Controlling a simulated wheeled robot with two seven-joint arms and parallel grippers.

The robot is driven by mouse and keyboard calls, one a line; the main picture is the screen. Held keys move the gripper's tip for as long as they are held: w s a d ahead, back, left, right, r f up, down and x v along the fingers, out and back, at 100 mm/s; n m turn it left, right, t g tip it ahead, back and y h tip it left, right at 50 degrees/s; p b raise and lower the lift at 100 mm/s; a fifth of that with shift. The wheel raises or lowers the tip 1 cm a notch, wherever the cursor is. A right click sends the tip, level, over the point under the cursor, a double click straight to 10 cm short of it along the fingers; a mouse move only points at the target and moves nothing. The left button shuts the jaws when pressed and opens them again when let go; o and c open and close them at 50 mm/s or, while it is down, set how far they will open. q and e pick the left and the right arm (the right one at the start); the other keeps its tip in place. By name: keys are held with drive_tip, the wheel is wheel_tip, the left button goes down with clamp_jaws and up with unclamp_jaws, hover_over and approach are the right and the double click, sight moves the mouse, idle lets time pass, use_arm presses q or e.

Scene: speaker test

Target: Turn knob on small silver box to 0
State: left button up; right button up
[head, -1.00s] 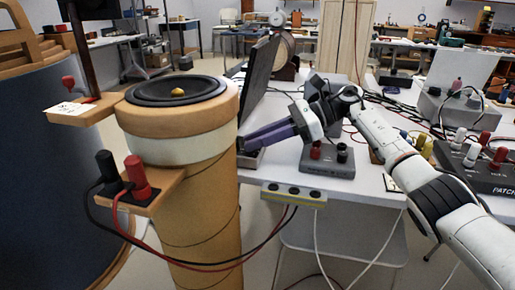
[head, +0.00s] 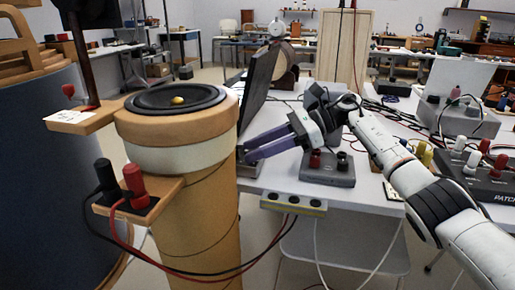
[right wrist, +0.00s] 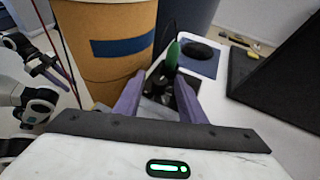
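My right gripper (head: 246,152) reaches left over the table's left end, its purple fingers beside the speaker column. In the right wrist view its fingertips (right wrist: 160,79) are apart. Between and just beyond them are a small grey box (right wrist: 158,97) and dark knob-like parts; I cannot read a dial or tell whether the fingers touch. A grey box (head: 327,175) with a red and a black post stands below the right wrist in the head view. My left gripper (right wrist: 48,76) shows at the left of the right wrist view; its opening is unclear.
The speaker column (head: 190,200) with red and black plugs stands left of the white table (head: 370,190). A dark upright panel (head: 258,85) rises behind the fingers. A yellow-grey strip (head: 293,204) sits at the table's front edge. Cables and a patch box (head: 490,180) lie right.

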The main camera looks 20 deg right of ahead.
use_arm(q)
drive_tip(key=shift+s+a+r+t+p, duration=0.3)
drive_tip(key=shift+a+r+p, duration=0.1)
drive_tip(key=shift+p, duration=0.35)
use_arm(e)
drive_tip(key=v, duration=1)
drive_tip(key=shift+d, duration=0.2)
